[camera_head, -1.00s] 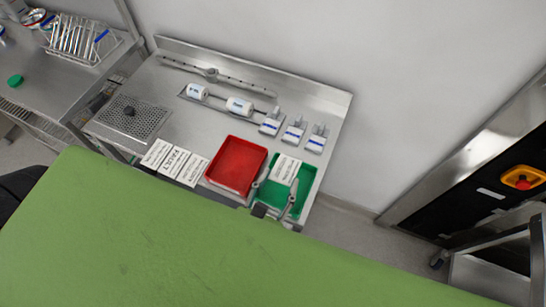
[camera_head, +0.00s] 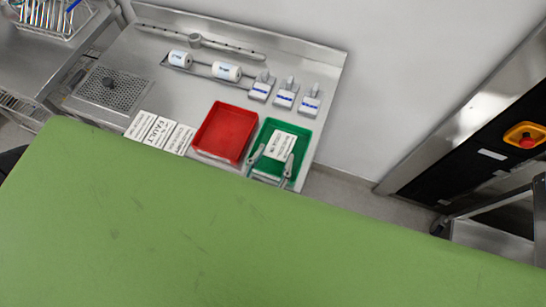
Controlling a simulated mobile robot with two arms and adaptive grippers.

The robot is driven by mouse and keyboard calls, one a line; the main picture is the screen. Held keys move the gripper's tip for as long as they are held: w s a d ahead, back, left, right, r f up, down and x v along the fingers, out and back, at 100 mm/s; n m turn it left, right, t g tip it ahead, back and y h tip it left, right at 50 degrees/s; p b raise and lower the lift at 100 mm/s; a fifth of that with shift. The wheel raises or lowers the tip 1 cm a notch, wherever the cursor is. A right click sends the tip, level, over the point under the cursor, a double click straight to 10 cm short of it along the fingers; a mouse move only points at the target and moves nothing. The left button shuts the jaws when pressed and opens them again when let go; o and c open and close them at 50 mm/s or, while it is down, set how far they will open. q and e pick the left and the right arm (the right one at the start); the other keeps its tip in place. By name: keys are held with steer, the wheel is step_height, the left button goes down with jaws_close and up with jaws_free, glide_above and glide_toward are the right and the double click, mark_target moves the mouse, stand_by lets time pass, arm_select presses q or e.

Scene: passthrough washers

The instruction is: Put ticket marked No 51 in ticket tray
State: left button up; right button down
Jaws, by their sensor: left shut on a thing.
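My left gripper (camera_head: 275,152) is over the green tray (camera_head: 301,132), its two fingers on either side of a white ticket (camera_head: 285,139). It is shut on this ticket, which shows above the tray's floor; I cannot tell its height or read its number. A red tray (camera_head: 225,132) stands just left of the green one and looks empty. Several white printed tickets (camera_head: 160,131) lie side by side left of the red tray; one has larger print, the rest is too small to read. My right gripper is not in view.
Behind the trays on the steel counter are two white rolls (camera_head: 227,71) on a bar and several small white-and-blue dispensers (camera_head: 285,95). A perforated drain plate (camera_head: 112,90) is at left. A rack (camera_head: 52,14) stands at top left. A dark machine with a red button (camera_head: 526,140) is at right.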

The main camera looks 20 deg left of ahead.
arm_select(q)
steer(key=o, duration=0.7)
steer(key=shift+s, duration=0.1)
steer(key=v, duration=1.2)
steer(key=shift+s+a+f+n+g+y+b, duration=0.1)
steer(key=shift+s+a+f+n+g+b, duration=1.45)
steer(key=shift+f+n, duration=6.05)
steer(key=shift+s+a+f+n+g+y, duration=0.1)
steer(key=shift+s+a+f+n+g, duration=3.25)
steer(key=shift+f, duration=8.1)
steer(key=shift+s+a+f+n+g+y+b, duration=0.1)
steer(key=shift+s+a+f+n+g+b, duration=1.25)
steer(key=shift+f+n, duration=6.45)
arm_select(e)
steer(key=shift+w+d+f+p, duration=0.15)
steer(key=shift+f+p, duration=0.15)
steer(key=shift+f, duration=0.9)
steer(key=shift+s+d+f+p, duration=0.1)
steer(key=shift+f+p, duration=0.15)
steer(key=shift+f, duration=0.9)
arm_select(q)
steer(key=f+m, duration=0.1)
steer(key=s+f+m, duration=0.1)
steer(key=f+m+g, duration=0.1)
steer(key=shift+s+a+f+m, duration=0.15)
steer(key=shift+a+f+m, duration=0.05)
steer(key=shift+a+m, duration=0.1)
